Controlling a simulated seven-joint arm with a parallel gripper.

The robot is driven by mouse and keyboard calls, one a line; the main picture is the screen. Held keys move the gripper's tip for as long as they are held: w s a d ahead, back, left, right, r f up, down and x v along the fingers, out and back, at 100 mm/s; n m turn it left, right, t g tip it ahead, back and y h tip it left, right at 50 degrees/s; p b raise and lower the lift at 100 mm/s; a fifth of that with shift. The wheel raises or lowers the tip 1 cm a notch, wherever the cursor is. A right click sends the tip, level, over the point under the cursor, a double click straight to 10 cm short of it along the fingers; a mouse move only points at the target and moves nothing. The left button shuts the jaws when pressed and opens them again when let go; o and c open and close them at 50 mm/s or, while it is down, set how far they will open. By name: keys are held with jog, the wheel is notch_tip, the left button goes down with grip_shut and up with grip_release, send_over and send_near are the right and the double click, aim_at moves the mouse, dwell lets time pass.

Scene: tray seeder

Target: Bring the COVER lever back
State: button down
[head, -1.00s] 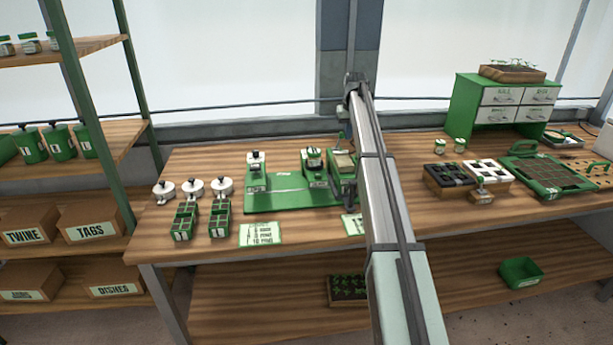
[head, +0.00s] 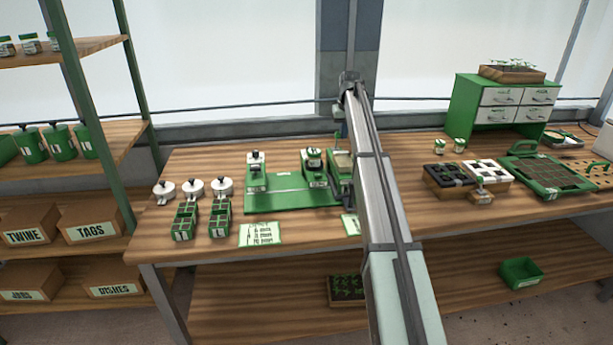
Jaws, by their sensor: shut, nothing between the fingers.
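The green seeder (head: 292,200) stands on the wooden bench, with two upright green stations, a left one (head: 257,172) and a middle one (head: 314,168). At its right end is an open-topped box unit (head: 341,160), partly behind my arm. A thin green upright (head: 337,139) rises at this unit and looks like a lever; its label is not readable. My gripper (head: 340,110) is small and mostly hidden by my arm, above this upright. It is shut and empty; I cannot tell whether it touches the upright.
White-lidded shakers (head: 193,187) and green cell strips (head: 184,220) are left of the seeder. Instruction cards (head: 260,234) lie in front. Cell trays (head: 440,180) and a green drawer cabinet (head: 500,100) are at the right. My arm crosses the bench middle.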

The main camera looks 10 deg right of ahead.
jog(key=shift+s+a+f, duration=0.15)
jog(key=shift+a+f, duration=0.1)
jog(key=shift+a, duration=0.4)
jog(key=shift+s+a+f, duration=0.1)
jog(key=shift+a+f, duration=0.1)
jog(key=shift+a, duration=0.4)
jog(key=shift+w+f, duration=0.2)
jog(key=shift+w+d+r, duration=0.1)
jog(key=shift+d+r, duration=0.05)
jog(key=shift+r, duration=0.4)
jog(key=shift+d+r, duration=0.15)
jog(key=shift+r, duration=0.35)
jog(key=r, duration=0.2)
jog(key=d+r, duration=0.1)
jog(key=r, duration=0.1)
jog(key=shift+r, duration=0.35)
